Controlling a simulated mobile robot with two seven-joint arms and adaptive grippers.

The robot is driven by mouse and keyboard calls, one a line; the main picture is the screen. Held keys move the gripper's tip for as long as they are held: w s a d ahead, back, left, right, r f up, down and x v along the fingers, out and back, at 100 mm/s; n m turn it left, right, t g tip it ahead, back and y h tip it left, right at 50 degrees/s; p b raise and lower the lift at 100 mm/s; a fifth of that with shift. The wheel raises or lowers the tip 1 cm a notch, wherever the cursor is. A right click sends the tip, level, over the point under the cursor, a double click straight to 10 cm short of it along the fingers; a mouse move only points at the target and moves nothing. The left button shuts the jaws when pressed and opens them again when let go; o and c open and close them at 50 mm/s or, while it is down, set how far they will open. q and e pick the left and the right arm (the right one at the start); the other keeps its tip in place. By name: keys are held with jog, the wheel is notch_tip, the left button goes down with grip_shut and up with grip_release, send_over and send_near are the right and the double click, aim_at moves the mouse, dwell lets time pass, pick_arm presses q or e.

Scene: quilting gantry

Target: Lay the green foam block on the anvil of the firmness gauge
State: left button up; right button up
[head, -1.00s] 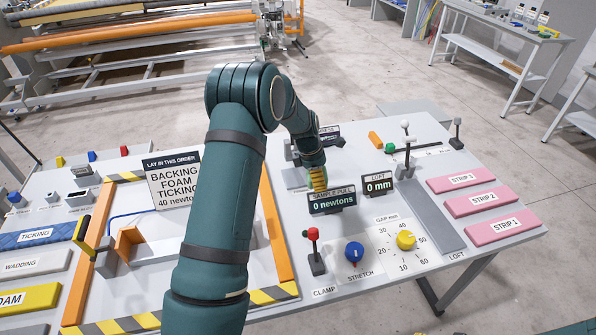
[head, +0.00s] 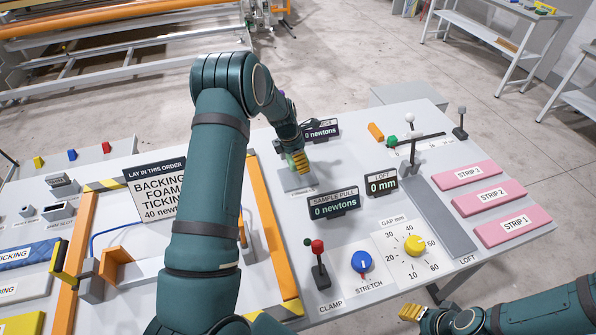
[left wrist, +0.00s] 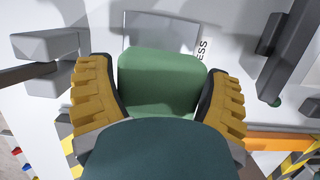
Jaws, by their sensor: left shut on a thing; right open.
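My left gripper (head: 300,163) is shut on the green foam block (left wrist: 160,78), which shows between its yellow-padded fingers in the left wrist view. The block is mostly hidden by the gripper in the head view. The firmness gauge's anvil is a flat grey plate (head: 292,183) just below the gripper; it also shows past the block in the left wrist view (left wrist: 160,27). I cannot tell whether the block touches the plate. The gauge's display (head: 321,131) reads 0 newtons. My right gripper (head: 411,313) is open and empty at the front edge of the table.
A red-knobbed clamp lever (head: 318,262), a blue stretch dial (head: 361,262) and a yellow gap dial (head: 415,245) are nearer. Pink strips (head: 488,197) lie at right. An orange-railed frame (head: 270,235) is at left.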

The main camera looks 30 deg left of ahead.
aim_at(299, 176)
pick_arm(q)
jog(key=shift+f, duration=2.85)
jog(key=shift+f, duration=0.1)
jog(key=o, duration=0.5)
jog(key=v, duration=1.2)
jog(key=shift+s+d, duration=0.1)
